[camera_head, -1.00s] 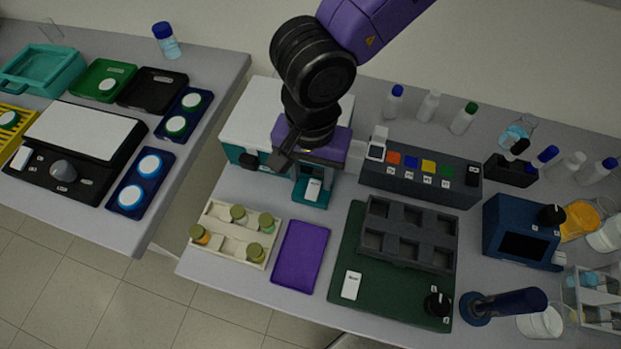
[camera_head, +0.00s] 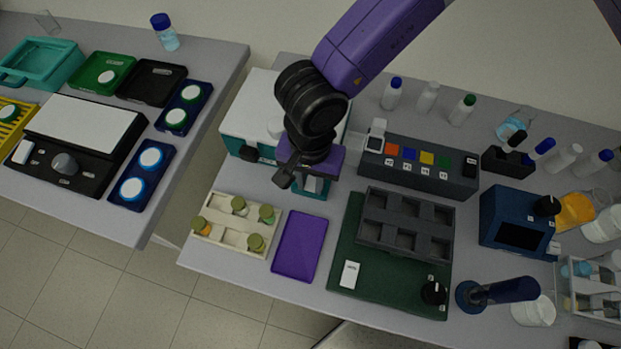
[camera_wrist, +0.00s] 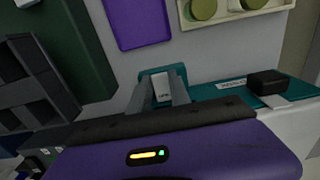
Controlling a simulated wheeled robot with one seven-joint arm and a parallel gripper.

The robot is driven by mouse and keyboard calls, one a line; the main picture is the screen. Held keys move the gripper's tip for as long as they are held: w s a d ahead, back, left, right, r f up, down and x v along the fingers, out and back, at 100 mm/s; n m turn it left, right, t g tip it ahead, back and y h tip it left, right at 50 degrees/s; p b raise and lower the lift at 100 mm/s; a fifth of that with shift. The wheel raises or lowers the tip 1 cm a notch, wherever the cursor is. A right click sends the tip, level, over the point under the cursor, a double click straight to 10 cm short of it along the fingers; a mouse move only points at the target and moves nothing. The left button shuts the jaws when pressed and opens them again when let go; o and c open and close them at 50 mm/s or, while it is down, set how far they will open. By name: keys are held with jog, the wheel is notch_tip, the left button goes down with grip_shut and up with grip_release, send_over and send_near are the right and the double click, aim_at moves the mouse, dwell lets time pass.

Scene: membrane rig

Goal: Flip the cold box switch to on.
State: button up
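A white box with a teal front (camera_head: 240,147), which I take for the cold box, stands at the back left of the table. A small teal block with a white labelled switch (camera_head: 313,185) sits at its front right; the block also shows in the wrist view (camera_wrist: 146,73). My gripper (camera_head: 290,180) hangs just above the block and partly hides it. In the wrist view, my gripper (camera_wrist: 158,92) has its fingers apart, with the white switch (camera_wrist: 161,84) seen between them. Contact and the switch's position cannot be told.
A purple tray (camera_head: 298,245) and a cream rack of several capped vials (camera_head: 237,245) lie in front. To the right are a dark box with coloured squares (camera_head: 415,165) and a green board with a grey rack (camera_head: 345,290).

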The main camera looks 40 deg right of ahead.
grip_shut()
jog(key=shift+d+g+y, duration=0.15)
jog(key=shift+g+y, duration=0.15)
jog(key=shift+y, duration=0.1)
jog(key=shift+w+d+r+g+y+p, duration=0.1)
jog(key=shift+g+y+p, duration=0.1)
jog(key=shift+g+y, duration=0.25)
jog(key=shift+w+d+r+g+y+p, duration=0.15)
jog(key=shift+g+y, duration=0.1)
jog(key=shift+y, duration=0.3)
jog(key=shift+a+f, duration=0.1)
jog(key=o, duration=0.9)
grip_release()
